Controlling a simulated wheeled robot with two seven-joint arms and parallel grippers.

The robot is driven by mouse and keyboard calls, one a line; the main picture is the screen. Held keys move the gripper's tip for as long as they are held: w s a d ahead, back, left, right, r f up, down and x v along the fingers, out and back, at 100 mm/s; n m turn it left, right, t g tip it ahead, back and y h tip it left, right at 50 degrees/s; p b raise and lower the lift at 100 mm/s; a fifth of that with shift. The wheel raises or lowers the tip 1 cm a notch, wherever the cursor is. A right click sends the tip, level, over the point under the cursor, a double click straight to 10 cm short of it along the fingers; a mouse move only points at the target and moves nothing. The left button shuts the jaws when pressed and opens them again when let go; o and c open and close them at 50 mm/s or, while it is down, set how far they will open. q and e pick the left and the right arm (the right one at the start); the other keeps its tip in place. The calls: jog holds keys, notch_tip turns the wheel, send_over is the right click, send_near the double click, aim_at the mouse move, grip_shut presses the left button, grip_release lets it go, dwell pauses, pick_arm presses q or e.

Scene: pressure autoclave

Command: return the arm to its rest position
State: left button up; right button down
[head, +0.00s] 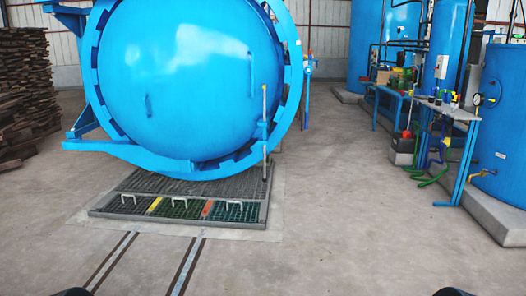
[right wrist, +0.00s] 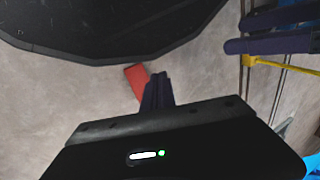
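The blue autoclave (head: 190,75) stands at centre left in the head view, its large round door face toward me and apparently shut. In the right wrist view my right gripper (right wrist: 158,76) points away from the camera, its two dark fingers close together with nothing seen between them. A red piece (right wrist: 136,80) shows just left of the fingers; I cannot tell what it is, and it looks apart from them. Only small dark bits of my arms show at the bottom edge of the head view. My left gripper is not seen.
A floor grating (head: 182,207) with coloured strips lies below the door. Rails run from it toward me. Stacked timber (head: 25,95) stands at left. Blue tanks (head: 503,120) and a blue pipe stand (head: 466,160) are at right. The concrete floor (head: 340,200) between is clear.

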notch_tip(320, 180, up, 22)
jog(key=s+a+p, duration=0.1)
jog(key=p, duration=1.9)
jog(key=shift+s, duration=0.15)
jog(key=shift+a+f, duration=0.1)
jog(key=shift+f, duration=0.05)
